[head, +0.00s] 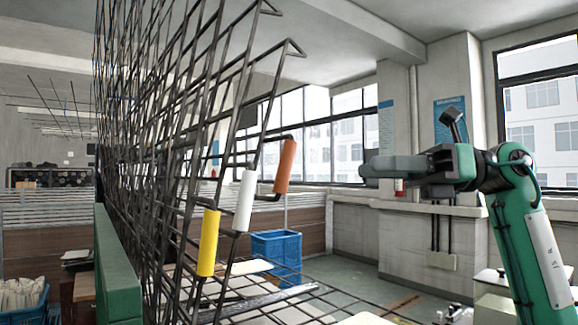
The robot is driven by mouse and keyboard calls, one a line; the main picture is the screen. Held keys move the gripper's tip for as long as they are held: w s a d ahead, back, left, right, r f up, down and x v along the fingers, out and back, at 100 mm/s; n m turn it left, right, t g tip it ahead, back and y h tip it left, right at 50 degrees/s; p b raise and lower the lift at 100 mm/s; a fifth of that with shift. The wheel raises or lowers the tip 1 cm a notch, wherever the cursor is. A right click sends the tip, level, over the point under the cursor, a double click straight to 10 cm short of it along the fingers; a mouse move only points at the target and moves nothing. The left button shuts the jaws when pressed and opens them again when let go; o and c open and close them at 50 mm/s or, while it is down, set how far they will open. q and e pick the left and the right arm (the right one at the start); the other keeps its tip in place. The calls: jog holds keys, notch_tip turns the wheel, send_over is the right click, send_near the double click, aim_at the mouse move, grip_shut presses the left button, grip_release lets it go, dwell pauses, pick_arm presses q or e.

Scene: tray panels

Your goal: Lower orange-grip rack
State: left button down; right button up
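Several black wire rack panels (160,120) stand near-upright side by side at the left. Their front edges carry coloured grips. The orange grip (285,166) is the farthest right, the white grip (245,200) is left of and below it, and the yellow grip (208,242) is lowest and nearest the left. The orange-grip rack leans slightly to the right at its top. My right gripper (378,170) is to the right of the orange grip, apart from it and pointing left. Its fingers overlap from this side, so their opening is unclear. My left gripper is not seen.
A wire grid (318,303) lies flat low at the bottom centre. A green post (118,270) stands at the left by the racks. A blue crate (277,250) stands on the floor behind. Open air lies between the orange grip and my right gripper.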

aim_at(286, 174)
jog(key=a+p, duration=0.1)
jog(key=a, duration=0.3)
jog(key=a+p, duration=0.2)
jog(key=a, duration=0.2)
jog(key=s+a+p, duration=0.1)
jog(key=a+p, duration=0.1)
jog(key=a, duration=0.3)
jog(key=shift+r, duration=0.15)
jog(key=shift+a, duration=0.4)
grip_shut()
